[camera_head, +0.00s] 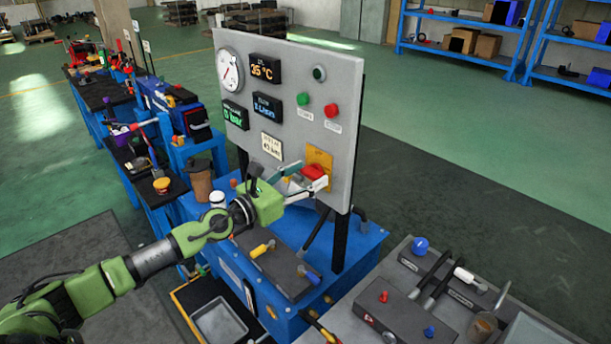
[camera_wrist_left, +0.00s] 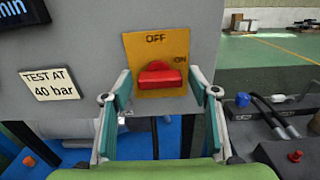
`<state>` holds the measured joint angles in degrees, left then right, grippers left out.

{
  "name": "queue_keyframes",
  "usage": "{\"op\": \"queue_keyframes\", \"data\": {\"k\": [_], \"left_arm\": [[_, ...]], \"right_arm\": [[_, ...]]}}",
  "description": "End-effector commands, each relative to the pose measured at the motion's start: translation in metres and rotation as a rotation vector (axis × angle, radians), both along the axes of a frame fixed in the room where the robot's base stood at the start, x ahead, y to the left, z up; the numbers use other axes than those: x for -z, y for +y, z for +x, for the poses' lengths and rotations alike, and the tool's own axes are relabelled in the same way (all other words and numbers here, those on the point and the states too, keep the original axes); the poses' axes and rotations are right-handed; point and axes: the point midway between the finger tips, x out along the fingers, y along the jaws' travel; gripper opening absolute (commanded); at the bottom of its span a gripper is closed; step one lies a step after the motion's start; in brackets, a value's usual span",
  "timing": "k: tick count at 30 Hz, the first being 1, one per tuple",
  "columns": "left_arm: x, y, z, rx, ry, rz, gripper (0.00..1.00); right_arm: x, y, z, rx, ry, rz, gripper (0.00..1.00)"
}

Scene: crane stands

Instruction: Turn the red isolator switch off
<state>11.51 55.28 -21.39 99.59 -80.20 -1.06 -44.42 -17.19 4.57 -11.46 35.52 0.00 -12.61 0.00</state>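The red isolator switch (camera_head: 313,172) sits on a yellow plate (camera_head: 319,157) low on the grey panel. In the left wrist view, the red handle (camera_wrist_left: 159,75) lies roughly horizontal, towards the ON mark at the right of the yellow plate (camera_wrist_left: 150,47). OFF is printed at the top of the plate. My left gripper (camera_head: 307,178) is in front of the switch. In the wrist view its fingers (camera_wrist_left: 160,88) are spread, one on each side of the handle, with gaps visible on both sides. How deep the fingertips reach cannot be told. My right gripper is not in view.
The grey panel (camera_head: 290,131) carries a gauge, displays and red and green buttons (camera_head: 331,110). A blue bench (camera_head: 362,245) stands below it, with a brown cup (camera_head: 200,180) near my left arm. Another bench with levers (camera_head: 395,318) is at the lower right.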

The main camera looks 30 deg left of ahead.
Motion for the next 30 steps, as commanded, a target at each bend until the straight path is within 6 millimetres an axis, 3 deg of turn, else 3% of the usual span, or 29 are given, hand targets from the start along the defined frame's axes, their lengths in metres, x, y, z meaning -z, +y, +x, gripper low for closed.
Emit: {"op": "queue_keyframes", "data": {"k": [1, 3, 17, 30], "left_arm": [[-0.0001, 0.0, -0.0001, 0.0, 0.0, 0.0, 0.38], [-0.0002, 0.0002, -0.0002, 0.0, 0.0, 0.0, 0.2], [-0.0008, 0.0007, -0.0001, -0.001, 0.022, -0.065, 0.2], [-0.0024, 0.002, 0.0005, -0.001, 0.139, -0.403, 0.2]], "right_arm": [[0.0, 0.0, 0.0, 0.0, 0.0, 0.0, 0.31], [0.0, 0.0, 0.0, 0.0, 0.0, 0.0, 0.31], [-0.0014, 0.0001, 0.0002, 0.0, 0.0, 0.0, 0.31], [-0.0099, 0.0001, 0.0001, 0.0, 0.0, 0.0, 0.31]]}}
